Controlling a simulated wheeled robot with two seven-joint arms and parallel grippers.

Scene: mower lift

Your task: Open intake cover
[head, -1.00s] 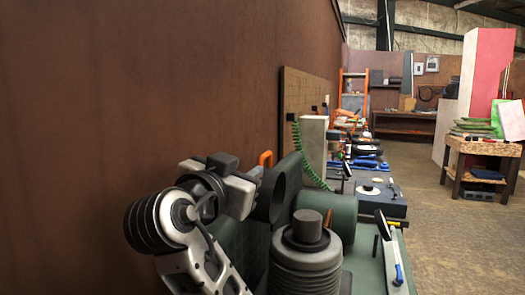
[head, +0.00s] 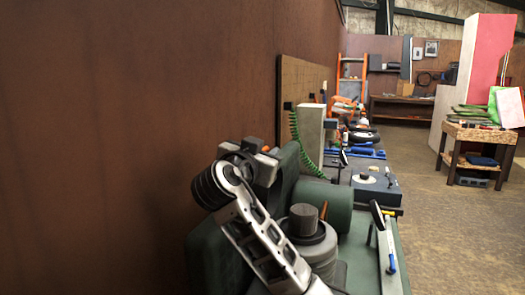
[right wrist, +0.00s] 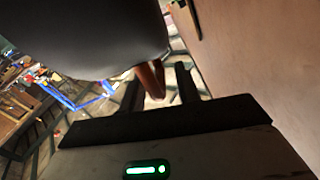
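The green mower body (head: 325,200) stands at the lower middle of the head view, with a grey capped cylinder (head: 303,220) on it. I cannot clearly single out the intake cover. My right gripper (head: 266,160) is beside the machine's upper left side, near a small orange piece (head: 265,149). In the right wrist view, my right gripper's fingers (right wrist: 158,88) are apart. An orange-brown piece (right wrist: 151,78) shows between them, under a large dark rounded surface (right wrist: 95,38); I cannot tell whether they touch. My left gripper is not in view.
A brown wall (head: 130,130) runs close along the left. A small wooden table (head: 478,140) stands at the right. The floor between is clear.

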